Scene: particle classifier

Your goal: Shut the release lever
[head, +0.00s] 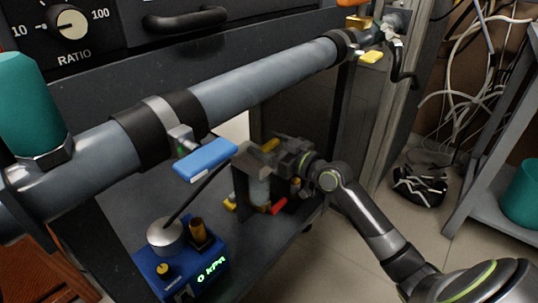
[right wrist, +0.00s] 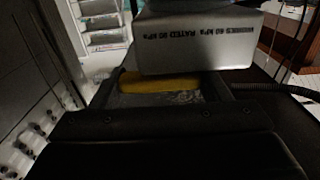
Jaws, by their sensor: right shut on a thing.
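A yellow lever (head: 270,145) sits at the top of a small grey fitting below the big grey pipe. My right gripper (head: 266,152) reaches it from the right and is shut on it. In the right wrist view the yellow lever (right wrist: 160,82) lies between the two dark fingers of my right gripper (right wrist: 162,92), just under a grey block with printed kPa markings (right wrist: 195,40). The lever's far end and pivot are hidden there. My left gripper is in neither view.
A blue handle (head: 205,160) sticks out from the pipe (head: 265,77), close left of my right gripper. Below are a red handle (head: 279,206) and a blue gauge box (head: 190,270) with a green kPa display. Another yellow handle (head: 371,57) is at the pipe's far end.

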